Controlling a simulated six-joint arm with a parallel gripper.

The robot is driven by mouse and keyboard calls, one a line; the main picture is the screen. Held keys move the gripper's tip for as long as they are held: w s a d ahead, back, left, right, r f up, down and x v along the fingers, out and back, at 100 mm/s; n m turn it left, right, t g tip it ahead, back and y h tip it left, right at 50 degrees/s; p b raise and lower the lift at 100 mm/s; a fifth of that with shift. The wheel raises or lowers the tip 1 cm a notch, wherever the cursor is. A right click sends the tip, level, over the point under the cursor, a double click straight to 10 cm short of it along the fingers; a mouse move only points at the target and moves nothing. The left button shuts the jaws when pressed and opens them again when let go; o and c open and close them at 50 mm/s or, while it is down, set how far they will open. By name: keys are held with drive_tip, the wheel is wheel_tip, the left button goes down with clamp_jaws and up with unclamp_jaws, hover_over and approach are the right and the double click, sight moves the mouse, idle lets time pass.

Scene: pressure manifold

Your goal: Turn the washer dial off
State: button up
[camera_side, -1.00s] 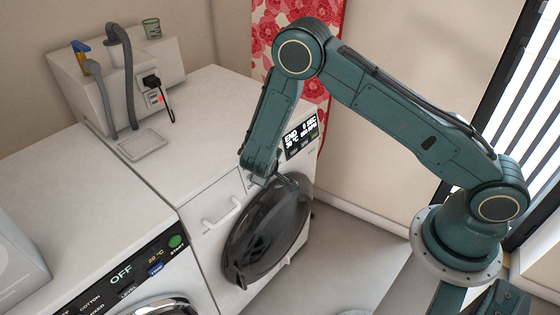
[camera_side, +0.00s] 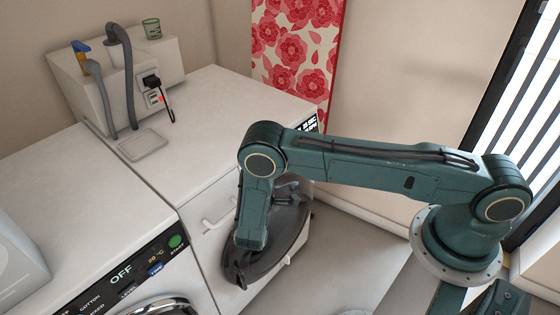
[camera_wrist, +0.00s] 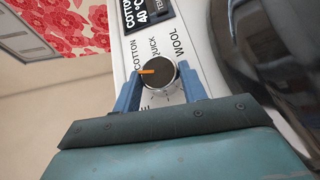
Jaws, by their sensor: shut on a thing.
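The dial (camera_wrist: 157,75) shows in the wrist view, with a dark face, a silver rim and an orange pointer aimed left, beside the COTTON label. QUICK and WOOL are printed around it; lower labels are partly covered. My gripper (camera_wrist: 159,82) is shut on the dial, one blue finger on each side. The display (camera_wrist: 142,14) above reads COTTON and 40°C. In the side view, my arm hides the dial and fingers. The machine (camera_side: 205,195) there is white, and its display (camera_side: 308,124) is mostly covered by my arm.
A dark round door (camera_side: 280,245) juts from the machine's front, close to my wrist. A hose and plug box (camera_side: 75,85) sits at the back. A floral panel (camera_side: 298,60) hangs behind.

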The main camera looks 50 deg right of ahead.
idle(0.5)
drive_tip(key=o, duration=1)
drive_tip(key=shift+a, duration=0.1)
drive_tip(key=v, duration=1.3)
drive_tip(key=shift+s+a+f, duration=0.1)
drive_tip(key=shift+s+a, duration=0.15)
drive_tip(key=shift+s, duration=0.05)
